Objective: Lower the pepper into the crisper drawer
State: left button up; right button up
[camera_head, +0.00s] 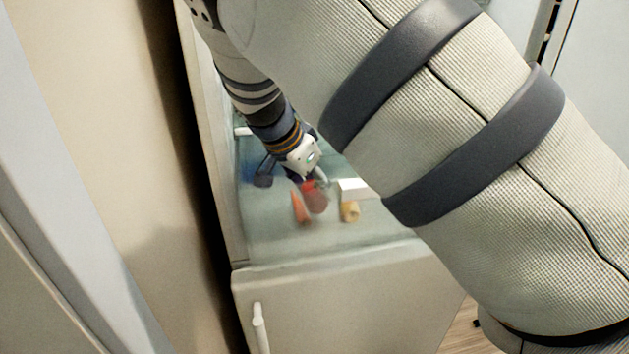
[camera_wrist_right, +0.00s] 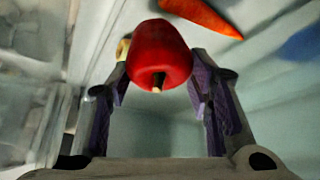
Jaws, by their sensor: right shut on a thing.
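The red pepper (camera_wrist_right: 158,55) sits between the two fingers of my right gripper (camera_wrist_right: 160,82) in the right wrist view, with its stem toward the camera. The gripper is shut on it. In the head view my right gripper (camera_head: 312,176) points down above a pale blue-green surface, and the pepper (camera_head: 316,200) shows just below its fingers, somewhat blurred. I cannot tell whether the pepper touches anything underneath. I cannot make out the crisper drawer's edges clearly. My left gripper is out of view.
A carrot (camera_head: 299,207) lies close left of the pepper. A yellowish item (camera_head: 349,212) and a white box (camera_head: 353,188) are to its right. A dark blue item (camera_head: 263,180) is at left. A white handle (camera_head: 259,328) is on the front below.

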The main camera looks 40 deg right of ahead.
jog(key=shift+f, duration=0.9)
dwell(0.3)
jog(key=o, duration=1.1)
jog(key=shift+r, duration=0.1)
